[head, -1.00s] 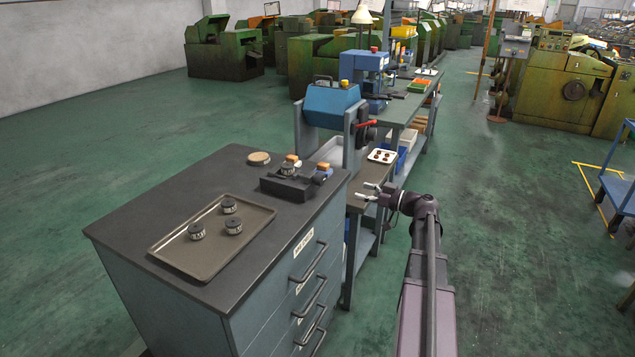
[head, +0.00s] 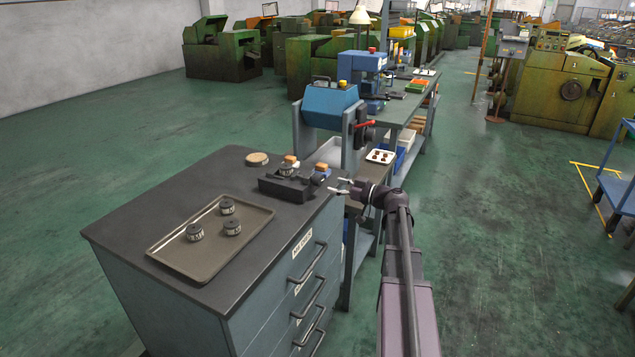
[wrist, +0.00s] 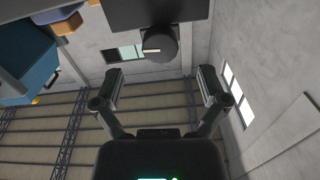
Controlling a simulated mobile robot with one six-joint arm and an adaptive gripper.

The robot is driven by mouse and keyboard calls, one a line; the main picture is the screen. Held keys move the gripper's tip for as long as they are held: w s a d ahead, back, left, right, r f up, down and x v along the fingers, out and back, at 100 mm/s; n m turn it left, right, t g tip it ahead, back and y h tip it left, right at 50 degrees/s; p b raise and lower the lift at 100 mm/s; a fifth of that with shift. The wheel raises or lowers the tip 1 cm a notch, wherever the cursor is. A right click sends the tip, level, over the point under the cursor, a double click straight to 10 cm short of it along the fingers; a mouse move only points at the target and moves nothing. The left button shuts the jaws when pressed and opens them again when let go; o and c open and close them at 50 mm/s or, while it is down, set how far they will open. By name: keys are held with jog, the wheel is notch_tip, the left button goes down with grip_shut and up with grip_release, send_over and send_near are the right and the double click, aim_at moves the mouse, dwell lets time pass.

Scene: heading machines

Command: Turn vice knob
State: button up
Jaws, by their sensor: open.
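The dark vice (head: 270,187) sits on the right rear of the cabinet top in the head view, with a round dark piece (head: 287,169) at its top. I cannot tell which part of it is the knob in this view. My gripper (head: 334,186) is open and empty, just right of the vice past the cabinet edge, with its fingers pointing left toward it. In the wrist view my gripper (wrist: 159,77) spreads its fingers below a dark round part (wrist: 160,46) on a dark block (wrist: 160,12). The fingers are apart from it.
A tray (head: 165,250) with several dark round dies stands on the cabinet top (head: 130,225). A round wooden piece (head: 257,158) lies behind it. A blue machine (head: 328,102) stands behind the cabinet. Open floor lies to the right.

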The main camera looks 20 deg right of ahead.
aim_at(321, 182)
jog(key=shift+x, duration=3)
jog(key=c, duration=1.1)
